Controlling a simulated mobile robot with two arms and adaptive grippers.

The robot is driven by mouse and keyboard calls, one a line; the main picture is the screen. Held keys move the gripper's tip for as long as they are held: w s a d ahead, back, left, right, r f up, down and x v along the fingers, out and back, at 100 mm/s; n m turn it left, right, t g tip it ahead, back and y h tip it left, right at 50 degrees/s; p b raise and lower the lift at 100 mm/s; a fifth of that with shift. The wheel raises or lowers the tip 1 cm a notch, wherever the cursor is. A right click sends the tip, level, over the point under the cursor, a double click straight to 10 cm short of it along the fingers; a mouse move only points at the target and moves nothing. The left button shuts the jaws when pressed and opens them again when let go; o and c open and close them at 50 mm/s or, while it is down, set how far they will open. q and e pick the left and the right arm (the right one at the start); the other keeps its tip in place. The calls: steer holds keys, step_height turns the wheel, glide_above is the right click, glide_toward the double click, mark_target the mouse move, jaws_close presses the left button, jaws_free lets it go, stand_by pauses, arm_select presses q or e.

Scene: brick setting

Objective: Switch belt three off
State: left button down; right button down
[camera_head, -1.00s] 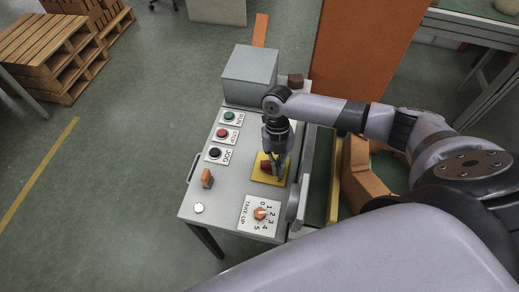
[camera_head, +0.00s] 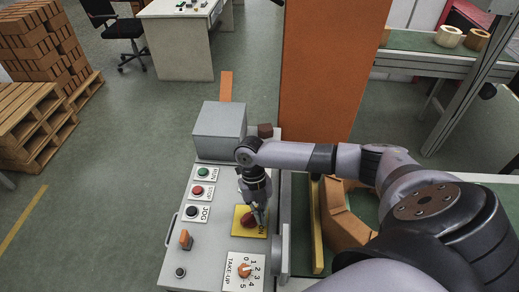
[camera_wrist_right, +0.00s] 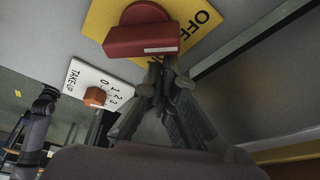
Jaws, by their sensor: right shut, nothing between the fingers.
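A red rotary switch knob (camera_head: 248,219) sits on a yellow plate (camera_head: 241,232) on the grey control panel. The plate reads ON at its right side in the head view. In the right wrist view the knob (camera_wrist_right: 140,40) is close, with its flat red grip and white mark in front; the yellow plate (camera_wrist_right: 192,28) shows the word OFF. My right gripper (camera_head: 259,222) is shut and empty, its fingertips right beside the knob. Its tips (camera_wrist_right: 164,72) show just below the knob's edge; whether they touch it I cannot tell. My left gripper is not in view.
Green RUN (camera_head: 204,172), red STOP (camera_head: 198,190) and black JOG (camera_head: 192,212) buttons line the panel's left side. An orange toggle (camera_head: 185,240) and a TAKE-UP dial (camera_head: 245,270) are nearer. A grey box (camera_head: 219,132) stands at the back; an orange post (camera_head: 325,80) rises behind.

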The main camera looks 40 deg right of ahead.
stand_by(0.3)
steer(key=v, duration=1.2)
steer(key=shift+a+f, duration=0.1)
stand_by(0.3)
